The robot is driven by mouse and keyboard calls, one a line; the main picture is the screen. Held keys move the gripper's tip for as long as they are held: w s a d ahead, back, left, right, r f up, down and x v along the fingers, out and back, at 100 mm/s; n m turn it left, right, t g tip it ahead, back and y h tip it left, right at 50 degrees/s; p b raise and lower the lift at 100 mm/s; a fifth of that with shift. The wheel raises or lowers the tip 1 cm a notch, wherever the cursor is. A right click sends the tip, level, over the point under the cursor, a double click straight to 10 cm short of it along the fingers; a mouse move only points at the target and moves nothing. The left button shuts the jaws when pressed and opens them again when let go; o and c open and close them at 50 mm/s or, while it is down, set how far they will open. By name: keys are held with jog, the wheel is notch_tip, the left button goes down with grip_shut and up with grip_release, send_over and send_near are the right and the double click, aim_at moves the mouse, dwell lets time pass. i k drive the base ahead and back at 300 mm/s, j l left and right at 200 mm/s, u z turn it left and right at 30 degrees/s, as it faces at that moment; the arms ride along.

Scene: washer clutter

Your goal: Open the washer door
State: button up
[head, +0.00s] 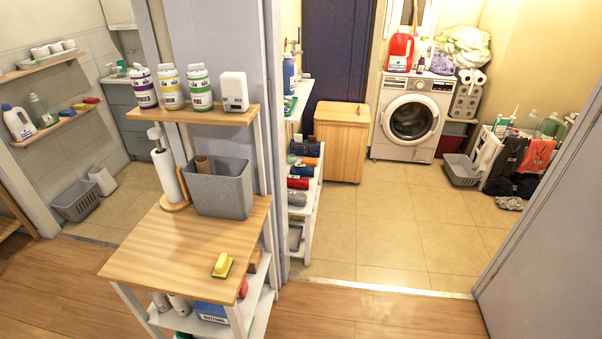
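The washer (408,147) is a white front-loader standing against the back wall of the tiled room, seen through a doorway. Its round door (410,118) has dark glass in a pale ring and looks shut. A control strip runs above the door. A red detergent bottle (400,52), a white bottle and other items stand on top of the washer. My gripper is not in view.
A wooden cart (187,245) stands in front, left of the doorway. A wooden hamper (342,140) stands left of the washer; a grey basket (461,170) and clothes (525,160) lie to its right. The tiled floor (390,230) before the washer is clear. A grey door (548,215) edges the right.

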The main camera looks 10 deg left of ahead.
aim_at(386, 119)
jog(key=i+z, duration=0.1)
jog(key=z, duration=0.25)
jog(key=i, duration=5.2)
jog(key=i+u, duration=0.1)
jog(key=i, duration=0.4)
jog(key=i+l+u, duration=0.1)
jog(key=i, duration=0.4)
jog(key=i+l+u, duration=0.1)
jog(key=i+l, duration=0.15)
jog(key=i, duration=0.25)
